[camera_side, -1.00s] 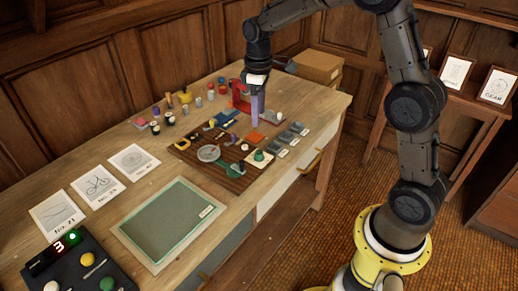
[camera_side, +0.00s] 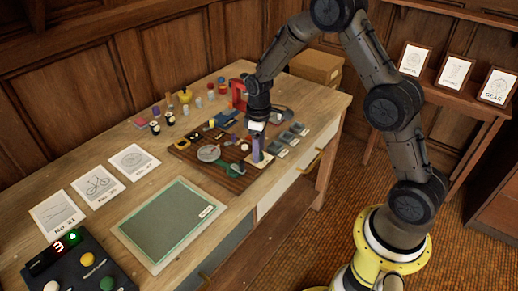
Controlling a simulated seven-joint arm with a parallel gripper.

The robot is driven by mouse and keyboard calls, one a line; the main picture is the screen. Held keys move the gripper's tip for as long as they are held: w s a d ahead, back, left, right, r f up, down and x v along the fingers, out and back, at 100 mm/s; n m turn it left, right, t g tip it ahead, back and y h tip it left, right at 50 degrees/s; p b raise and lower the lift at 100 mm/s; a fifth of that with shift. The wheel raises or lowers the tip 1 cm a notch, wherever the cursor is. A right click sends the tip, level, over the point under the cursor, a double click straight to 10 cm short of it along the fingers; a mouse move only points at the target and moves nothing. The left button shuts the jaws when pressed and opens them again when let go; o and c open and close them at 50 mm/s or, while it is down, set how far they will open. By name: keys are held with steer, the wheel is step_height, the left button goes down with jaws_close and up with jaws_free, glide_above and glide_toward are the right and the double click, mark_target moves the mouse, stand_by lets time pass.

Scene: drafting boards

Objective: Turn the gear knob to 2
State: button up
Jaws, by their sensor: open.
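My gripper (camera_side: 259,158) points down, with its purple-grey fingers low over the right front part of the dark wooden tool board (camera_side: 228,181). It is open. The fingers are over the small cream plate (camera_side: 250,166) with a green knob, which may be the gear knob; they hide most of it. I cannot tell whether they touch the knob, or read its setting.
A green-grey drafting panel (camera_side: 170,223) lies at the table's front. Paper cards, one with a bicycle (camera_side: 97,186), lie left of it. Grey trays (camera_side: 290,140) sit right of my gripper. A red stand (camera_side: 238,95) and small bottles stand behind the board.

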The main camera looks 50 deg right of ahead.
steer(key=shift+f, duration=0.1)
jaws_close()
stand_by(0.3)
steer(key=shift+m, duration=0.3)
steer(key=m, duration=0.4)
steer(key=shift+m, duration=2.1)
jaws_free()
